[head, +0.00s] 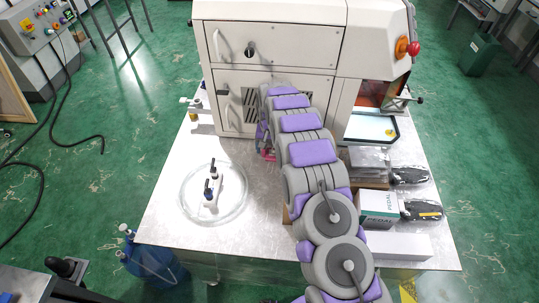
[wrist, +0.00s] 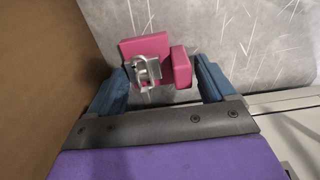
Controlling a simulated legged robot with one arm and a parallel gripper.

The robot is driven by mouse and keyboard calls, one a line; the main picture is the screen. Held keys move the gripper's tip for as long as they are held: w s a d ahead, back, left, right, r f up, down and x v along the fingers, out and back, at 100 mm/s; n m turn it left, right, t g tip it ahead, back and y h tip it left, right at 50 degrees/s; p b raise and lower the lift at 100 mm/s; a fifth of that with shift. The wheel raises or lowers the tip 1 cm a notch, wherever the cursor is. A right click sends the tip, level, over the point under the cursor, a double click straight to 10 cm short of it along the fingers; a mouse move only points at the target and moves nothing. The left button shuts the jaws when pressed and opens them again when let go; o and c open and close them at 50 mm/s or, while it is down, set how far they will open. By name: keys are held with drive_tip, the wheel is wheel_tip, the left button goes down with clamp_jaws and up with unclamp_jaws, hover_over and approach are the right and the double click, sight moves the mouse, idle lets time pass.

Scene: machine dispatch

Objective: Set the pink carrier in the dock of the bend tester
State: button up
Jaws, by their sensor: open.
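The pink carrier (wrist: 144,48) shows in the wrist view as a pink block with a smaller pink block beside it and a silver metal clip on it. It sits on a scratched grey metal surface. My gripper (wrist: 162,78) is open, with its blue fingers on either side of the carrier; I cannot tell whether they touch it. In the head view my arm hides most of the gripper, and a small bit of the pink carrier (head: 268,153) shows at the arm's left edge. I cannot make out which part is the bend tester's dock.
A large cream machine (head: 275,45) stands at the back of the metal table (head: 165,215). A clear round dish (head: 185,212) holding a small black-knobbed fixture is at left. A pedal box (head: 379,203) and dark pedals (head: 408,175) lie at right. A brown panel (wrist: 45,70) is close at left in the wrist view.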

drive_tip(key=shift+d+r, duration=0.1)
drive_tip(key=shift+d, duration=0.05)
drive_tip(key=shift+c, duration=0.2)
drive_tip(key=shift+c, duration=0.8)
drive_tip(key=c, duration=0.8)
